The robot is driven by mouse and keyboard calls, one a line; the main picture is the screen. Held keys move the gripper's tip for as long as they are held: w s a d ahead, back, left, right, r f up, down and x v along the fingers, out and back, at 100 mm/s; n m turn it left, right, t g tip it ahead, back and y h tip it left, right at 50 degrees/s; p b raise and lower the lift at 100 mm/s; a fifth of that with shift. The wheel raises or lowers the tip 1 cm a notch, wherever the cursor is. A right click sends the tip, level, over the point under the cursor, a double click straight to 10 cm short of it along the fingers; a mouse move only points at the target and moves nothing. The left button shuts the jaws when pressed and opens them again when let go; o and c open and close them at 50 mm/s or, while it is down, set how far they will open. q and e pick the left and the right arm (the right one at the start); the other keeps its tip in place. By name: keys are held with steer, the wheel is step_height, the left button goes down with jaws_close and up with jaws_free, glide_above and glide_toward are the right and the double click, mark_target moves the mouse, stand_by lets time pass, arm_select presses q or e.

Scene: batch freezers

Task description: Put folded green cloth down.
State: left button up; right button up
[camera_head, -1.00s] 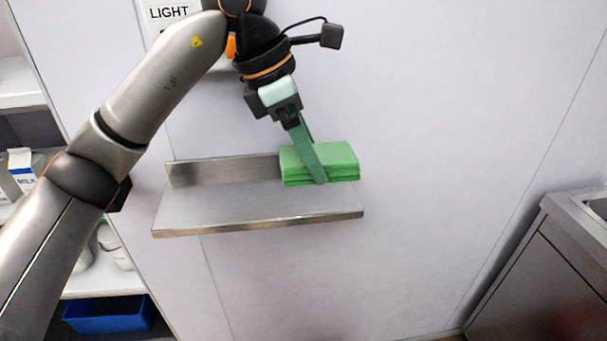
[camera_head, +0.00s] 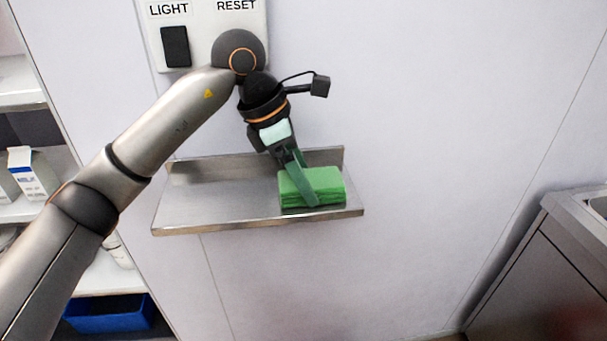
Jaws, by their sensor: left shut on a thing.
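The folded green cloth (camera_head: 328,184) is a thick stack of layers at the right end of the steel wall shelf (camera_head: 200,205). My left gripper (camera_head: 308,190) reaches down from above and is shut on the cloth, with one finger showing across its front left part. The other finger is mostly hidden. The cloth's underside appears to be at the shelf surface, but I cannot tell whether it touches. My right gripper is not in view.
A wall panel (camera_head: 202,48) with a dark switch is above the shelf. White shelving with a carton (camera_head: 32,175) and a blue bin (camera_head: 110,314) stands at the left. A steel counter (camera_head: 545,265) is at the lower right. The shelf's left part is bare.

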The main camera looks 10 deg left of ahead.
arm_select(q)
steer(key=o, duration=1)
steer(key=shift+f, duration=0.1)
steer(key=shift+r, duration=0.35)
steer(key=v, duration=0.7)
steer(key=shift+a, duration=0.1)
steer(key=shift+s, duration=0.1)
